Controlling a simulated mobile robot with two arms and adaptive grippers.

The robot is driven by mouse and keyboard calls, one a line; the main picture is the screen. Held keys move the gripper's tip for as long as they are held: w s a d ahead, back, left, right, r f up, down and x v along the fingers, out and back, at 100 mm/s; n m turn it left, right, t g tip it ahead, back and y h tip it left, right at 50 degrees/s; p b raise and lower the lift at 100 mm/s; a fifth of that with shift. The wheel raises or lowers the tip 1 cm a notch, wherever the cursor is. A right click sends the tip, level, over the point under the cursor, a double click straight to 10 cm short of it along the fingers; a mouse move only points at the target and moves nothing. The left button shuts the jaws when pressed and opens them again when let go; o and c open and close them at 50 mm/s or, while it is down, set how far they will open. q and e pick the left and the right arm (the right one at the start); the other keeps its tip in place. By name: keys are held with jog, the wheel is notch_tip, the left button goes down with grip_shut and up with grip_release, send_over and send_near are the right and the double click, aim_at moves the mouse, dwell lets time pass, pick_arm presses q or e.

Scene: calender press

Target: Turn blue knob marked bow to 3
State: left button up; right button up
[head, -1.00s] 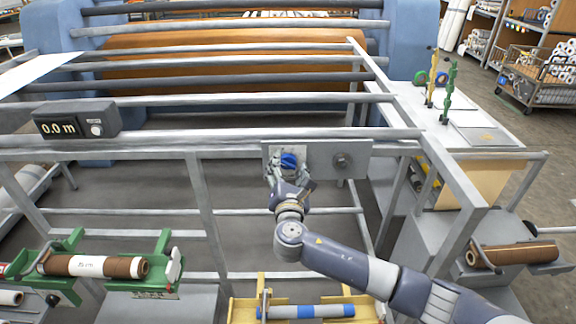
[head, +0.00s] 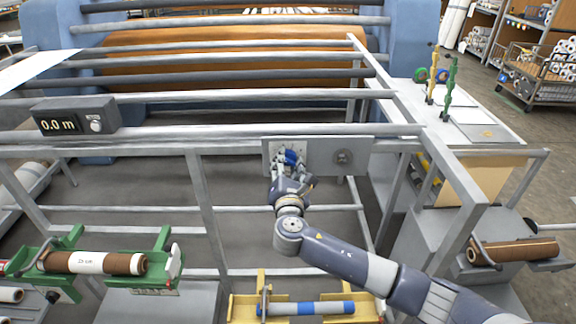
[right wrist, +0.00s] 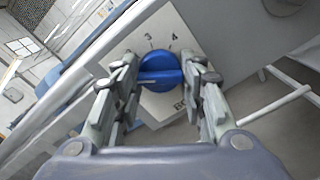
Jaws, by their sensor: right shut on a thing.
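The blue knob (head: 291,157) sits on a pale plate (head: 273,145) on the press's front rail. In the right wrist view the knob (right wrist: 163,64) shows a raised grip bar lying roughly across the picture. The digits 3 and 4 are printed above it, and the start of a label, "BO", is at lower right, partly hidden by a finger. My right gripper (right wrist: 163,78) is shut on the knob, with one finger on each side; it also shows in the head view (head: 288,164). The knob's exact setting is hard to read. My left gripper is out of view.
A display box (head: 75,118) reading 0.0 m stands on the left rail. Below are a green cradle (head: 165,272) with a brown roll and a yellow cradle (head: 243,311) with a blue-banded roll.

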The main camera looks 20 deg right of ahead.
jog(key=m+b, duration=0.2)
jog(key=m, duration=0.1)
jog(key=shift+f, duration=0.2)
jog(key=m+b, duration=0.3)
jog(key=m, duration=0.1)
jog(key=shift+m, duration=0.3)
jog(key=m+b, duration=0.3)
jog(key=m, duration=0.1)
jog(key=shift+r, duration=0.1)
jog(key=shift+r+m+b, duration=0.1)
jog(key=shift+m+b, duration=0.6)
jog(key=shift+m, duration=0.9)
jog(key=o, duration=1.1)
jog(key=shift+c, duration=0.2)
